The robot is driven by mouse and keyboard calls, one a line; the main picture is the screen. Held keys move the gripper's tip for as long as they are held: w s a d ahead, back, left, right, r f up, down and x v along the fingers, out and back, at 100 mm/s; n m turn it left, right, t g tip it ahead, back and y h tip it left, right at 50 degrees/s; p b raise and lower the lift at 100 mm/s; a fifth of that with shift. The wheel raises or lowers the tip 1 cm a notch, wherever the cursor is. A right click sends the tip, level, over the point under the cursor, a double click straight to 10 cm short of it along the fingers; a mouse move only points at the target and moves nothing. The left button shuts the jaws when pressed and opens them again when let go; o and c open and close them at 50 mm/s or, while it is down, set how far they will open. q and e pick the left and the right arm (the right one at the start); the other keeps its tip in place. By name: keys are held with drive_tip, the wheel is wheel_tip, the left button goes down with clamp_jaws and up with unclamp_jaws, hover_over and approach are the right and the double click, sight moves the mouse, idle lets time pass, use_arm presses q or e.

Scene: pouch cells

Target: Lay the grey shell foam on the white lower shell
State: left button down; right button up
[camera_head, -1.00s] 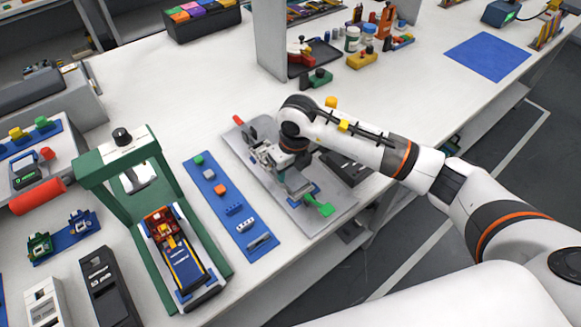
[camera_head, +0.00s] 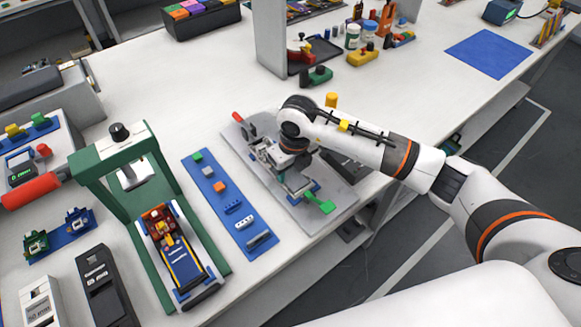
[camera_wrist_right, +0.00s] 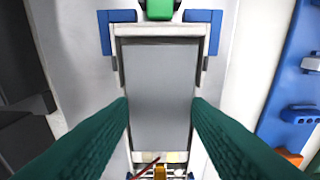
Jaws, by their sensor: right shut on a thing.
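In the right wrist view the grey shell foam (camera_wrist_right: 160,90) is a flat grey rectangle between the two dark green fingers of my right gripper (camera_wrist_right: 161,104). The gripper is shut on its long sides. A pale rim, apparently of the white lower shell (camera_wrist_right: 160,30), shows past the foam's far end; the foam hides most of what is under it. I cannot tell whether foam and shell touch. In the head view my right gripper (camera_head: 280,168) is low over the grey fixture plate, and the arm partly hides the parts there. My left gripper is not in view.
The grey fixture plate (camera_head: 239,142) carries blue corner stops (camera_wrist_right: 201,32) and a green block (camera_head: 321,205). A blue strip (camera_head: 214,199) with small parts lies to its left, then a green press frame (camera_head: 160,250). Bare white table lies behind the plate.

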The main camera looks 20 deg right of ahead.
sight(294, 179)
drive_tip(key=shift+f, duration=0.4)
drive_tip(key=o, duration=1)
drive_tip(key=shift+r, duration=0.1)
drive_tip(key=r, duration=0.4)
drive_tip(key=s+r+b, duration=0.1)
drive_tip(key=r, duration=0.6)
drive_tip(key=shift+s+d+r, duration=0.2)
drive_tip(key=shift+d+r, duration=0.1)
drive_tip(key=shift+r, duration=0.1)
